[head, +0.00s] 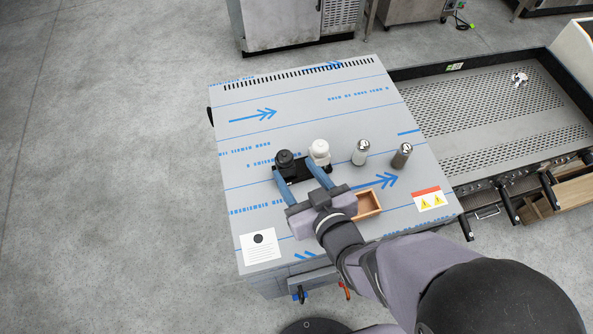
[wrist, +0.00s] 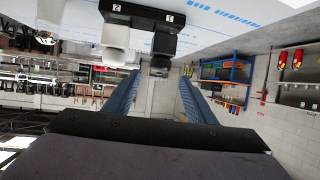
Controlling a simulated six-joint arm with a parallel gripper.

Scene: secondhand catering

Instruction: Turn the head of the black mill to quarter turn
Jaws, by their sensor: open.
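The black mill (head: 284,158) stands upright in a black stand (head: 301,172) on the steel worktop, beside the white mill (head: 319,151) on its right. The black mill also shows in the wrist view (wrist: 164,42), with the white mill (wrist: 115,38) to its left there. My gripper (head: 293,168) has its two blue fingers apart and holds nothing. In the wrist view the black mill's rounded end lies sideways between the fingertips (wrist: 159,75), a little above them in the picture. I cannot tell whether they touch it. No turn mark on its head is readable.
Two metal-capped shakers (head: 361,152) (head: 402,156) stand right of the stand. A small open wooden box (head: 368,204) sits near my wrist. A printed card (head: 259,247) lies at the front left. The worktop's back and left are clear. A perforated steel trough (head: 500,110) adjoins on the right.

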